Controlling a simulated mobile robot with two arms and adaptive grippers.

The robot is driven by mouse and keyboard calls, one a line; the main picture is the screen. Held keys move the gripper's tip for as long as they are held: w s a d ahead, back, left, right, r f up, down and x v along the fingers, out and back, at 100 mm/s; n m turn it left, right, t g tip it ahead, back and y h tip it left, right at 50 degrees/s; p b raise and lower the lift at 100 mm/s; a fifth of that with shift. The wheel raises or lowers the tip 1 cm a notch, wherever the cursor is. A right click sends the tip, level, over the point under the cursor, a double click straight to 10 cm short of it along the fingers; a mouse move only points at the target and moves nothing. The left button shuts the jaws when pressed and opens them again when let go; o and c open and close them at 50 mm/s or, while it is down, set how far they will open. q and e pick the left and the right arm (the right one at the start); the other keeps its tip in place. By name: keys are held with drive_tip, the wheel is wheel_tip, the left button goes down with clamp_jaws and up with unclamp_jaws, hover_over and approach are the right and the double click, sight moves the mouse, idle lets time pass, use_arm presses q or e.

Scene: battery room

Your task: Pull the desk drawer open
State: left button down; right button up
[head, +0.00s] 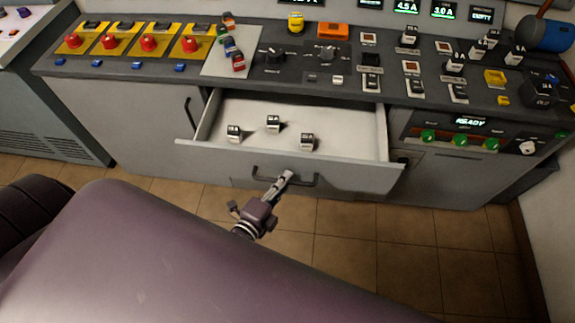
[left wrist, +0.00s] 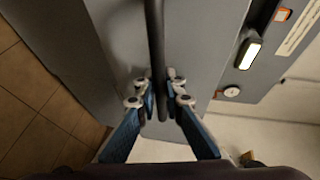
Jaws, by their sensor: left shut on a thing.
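The desk drawer (head: 345,178) is pulled out from the grey desk, and its pale inside shows. Its dark bar handle (head: 305,183) is on the front panel. My left gripper (head: 283,181) is at the left-middle part of this handle and shut on it. In the left wrist view the handle (left wrist: 155,40) runs as a dark bar between the two fingers of my left gripper (left wrist: 161,92). Three small blocks with dark tops and white labelled sides lie in the drawer: one at left (head: 234,134), one at the back (head: 273,124), one at right (head: 307,142). My right gripper is not in view.
The desk top (head: 190,72) carries yellow plates with red knobs (head: 148,42), switches and several labelled blocks. A panel with green knobs (head: 460,141) is right of the drawer. A closed cabinet door (head: 150,115) is at left. Tiled floor (head: 400,240) below is clear.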

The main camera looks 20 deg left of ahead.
use_arm(q)
drive_tip(key=shift+s+d, duration=0.25)
drive_tip(key=shift+s, duration=0.65)
drive_tip(key=shift+s+d, duration=0.25)
drive_tip(key=shift+s, duration=0.6)
drive_tip(key=shift+s+d, duration=0.25)
drive_tip(key=shift+s, duration=0.65)
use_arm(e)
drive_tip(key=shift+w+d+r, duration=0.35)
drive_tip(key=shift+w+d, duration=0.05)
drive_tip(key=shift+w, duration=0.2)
use_arm(q)
drive_tip(key=c, duration=2.3)
unclamp_jaws()
drive_tip(key=v, duration=1.2)
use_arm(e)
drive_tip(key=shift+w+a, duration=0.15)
use_arm(q)
drive_tip(key=shift+f, duration=0.1)
